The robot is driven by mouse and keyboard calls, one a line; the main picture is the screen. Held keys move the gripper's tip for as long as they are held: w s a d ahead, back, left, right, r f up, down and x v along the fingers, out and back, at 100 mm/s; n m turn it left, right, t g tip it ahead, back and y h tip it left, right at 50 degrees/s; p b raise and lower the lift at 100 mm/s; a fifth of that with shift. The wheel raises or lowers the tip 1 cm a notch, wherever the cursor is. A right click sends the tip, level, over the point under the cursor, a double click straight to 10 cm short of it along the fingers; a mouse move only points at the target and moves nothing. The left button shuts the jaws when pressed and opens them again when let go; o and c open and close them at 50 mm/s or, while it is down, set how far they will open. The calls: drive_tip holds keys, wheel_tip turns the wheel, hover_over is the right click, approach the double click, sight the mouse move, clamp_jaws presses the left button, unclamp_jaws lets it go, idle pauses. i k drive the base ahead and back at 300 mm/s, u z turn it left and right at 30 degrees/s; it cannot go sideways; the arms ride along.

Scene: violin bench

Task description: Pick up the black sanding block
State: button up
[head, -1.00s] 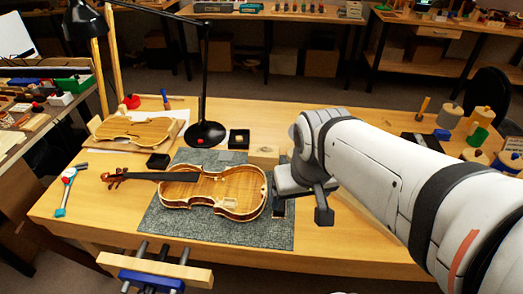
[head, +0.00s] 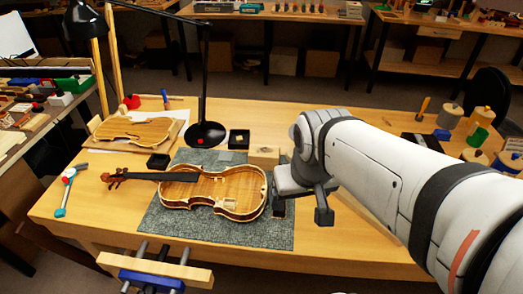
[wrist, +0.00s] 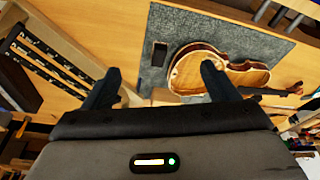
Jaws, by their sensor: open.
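The black sanding block (wrist: 159,53) lies on the grey mat beside the violin's rounded lower end in the wrist view. In the head view a small dark block (head: 278,208) shows at the mat's right part, partly hidden by my gripper. My gripper (wrist: 160,72) is open and empty, its two dark fingers spread wide. In the wrist view the sanding block shows between and beyond the fingertips, apart from them. In the head view my gripper (head: 304,202) hangs above the bench at the right of the violin; one finger is hidden there.
The open-bodied violin (head: 213,192) lies on the mat (head: 180,226), close to the block. A pale wooden block (head: 264,157) stands behind it. A black lamp (head: 205,133) rises at the back. Jars (head: 449,116) stand at the right. The bench's front right is clear.

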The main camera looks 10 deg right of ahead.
sight(280, 214)
drive_tip(key=z, duration=1.65)
drive_tip(key=k, duration=1.7)
drive_tip(key=u, duration=0.45)
drive_tip(key=i, duration=1.5)
drive_tip(key=u, duration=0.05)
